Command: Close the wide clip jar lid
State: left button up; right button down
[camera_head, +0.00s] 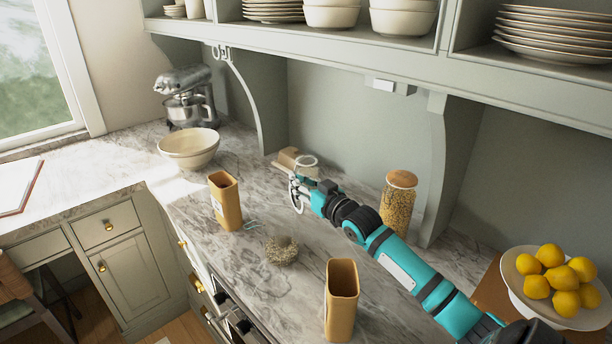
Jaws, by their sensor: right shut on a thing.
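My right arm reaches in from the lower right, and its gripper (299,192) is at the middle of the counter, in front of the back wall. The gripper is shut on a small pale, partly see-through thing with rounded rims. This looks like the wide clip jar (306,161), with one rim showing just above the fingers. The fingers hide much of it, and I cannot tell how far its lid is open. My left gripper is not in view.
A tan open container (226,205) stands left of the gripper, another (341,302) in front. A dry woven clump (282,251) lies between them. A cork-topped jar (398,205) stands behind my arm. A lemon bowl (560,312) is at right. A shelf overhangs the counter.

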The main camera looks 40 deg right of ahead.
jog(key=shift+a+n, duration=0.55)
jog(key=shift+n, duration=0.15)
jog(key=shift+r, duration=0.1)
jog(key=c, duration=1.5)
grip_release()
jog(key=shift+w, duration=0.1)
jog(key=s, duration=1.2)
